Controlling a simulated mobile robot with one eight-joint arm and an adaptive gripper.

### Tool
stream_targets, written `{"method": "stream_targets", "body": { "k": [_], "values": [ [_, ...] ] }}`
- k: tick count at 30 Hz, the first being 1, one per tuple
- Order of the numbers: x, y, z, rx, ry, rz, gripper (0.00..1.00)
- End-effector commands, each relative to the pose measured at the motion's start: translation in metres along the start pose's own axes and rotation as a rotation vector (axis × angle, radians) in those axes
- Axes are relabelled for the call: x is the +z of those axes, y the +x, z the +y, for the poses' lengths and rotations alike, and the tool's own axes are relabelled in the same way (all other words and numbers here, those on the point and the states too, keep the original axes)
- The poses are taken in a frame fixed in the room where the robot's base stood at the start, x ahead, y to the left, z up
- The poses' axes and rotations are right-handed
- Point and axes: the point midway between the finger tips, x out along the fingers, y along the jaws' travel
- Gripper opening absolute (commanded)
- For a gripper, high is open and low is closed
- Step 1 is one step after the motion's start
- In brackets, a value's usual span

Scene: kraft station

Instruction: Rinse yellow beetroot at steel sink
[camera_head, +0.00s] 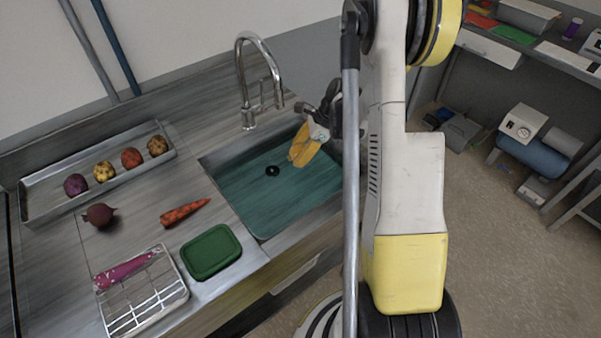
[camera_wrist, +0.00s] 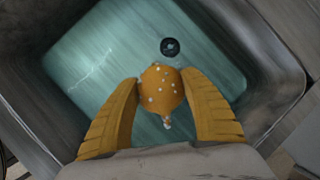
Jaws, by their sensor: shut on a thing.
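My gripper (camera_head: 304,148) has yellow-orange fingers and hangs over the right back part of the steel sink (camera_head: 262,205). In the wrist view my gripper (camera_wrist: 160,82) is shut on the yellow beetroot (camera_wrist: 158,96), one finger on each side. The beetroot is round and orange-yellow with small white spots, and its thin end points toward the wrist. In the head view I cannot make it out from the fingers. The sink looks teal inside, with a dark drain (camera_wrist: 170,47). The tall curved faucet (camera_head: 240,72) stands behind the sink; no stream of water shows from it.
A metal tray (camera_head: 40,205) at the left holds several beetroots. A dark red beetroot (camera_head: 99,215), an orange-red carrot (camera_head: 185,212), a green lidded box (camera_head: 211,252) and a wire rack (camera_head: 147,308) bearing a pink-purple root (camera_head: 124,271) occupy the counter left of the sink.

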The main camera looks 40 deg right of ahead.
Motion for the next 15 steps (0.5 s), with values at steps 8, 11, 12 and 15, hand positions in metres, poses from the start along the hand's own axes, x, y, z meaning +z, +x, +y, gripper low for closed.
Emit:
{"method": "stream_targets", "body": {
  "k": [8, 11, 12, 15],
  "values": [
    [0.012, -0.024, -0.003, 0.0, 0.0, 0.0, 0.18],
    [0.016, -0.032, -0.003, 0.0, 0.0, 0.0, 0.18],
    [0.018, -0.035, -0.003, 0.0, 0.0, 0.0, 0.18],
    [0.022, -0.043, -0.004, 0.0, 0.0, 0.0, 0.18]
  ]
}}
